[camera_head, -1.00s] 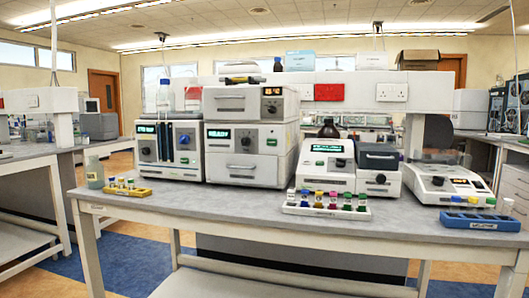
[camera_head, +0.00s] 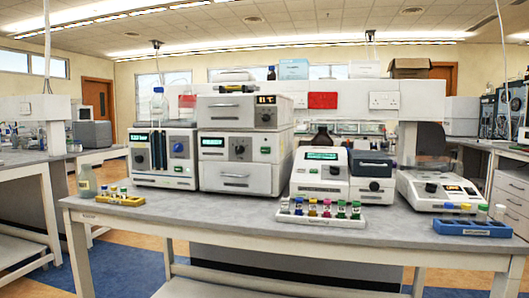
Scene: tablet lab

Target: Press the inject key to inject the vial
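A stacked white instrument (camera_head: 241,145) stands at the middle of the bench, with lit displays, a dark knob and a small green key (camera_head: 265,150). A white unit (camera_head: 320,172) to its right has a lit green display and small keys. I cannot read which key is the inject key. Several vials with coloured caps stand in a white rack (camera_head: 321,219) in front of that unit. More vials stand in a yellow rack (camera_head: 121,200) at the left and a blue rack (camera_head: 472,228) at the right. Neither of my grippers is in view.
The grey bench (camera_head: 210,218) has free room along its front edge. A pump-like unit (camera_head: 163,156) with a bottle on top stands left of the stack. A low white instrument (camera_head: 438,188) stands at the right. A bottle (camera_head: 87,180) stands at the left end.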

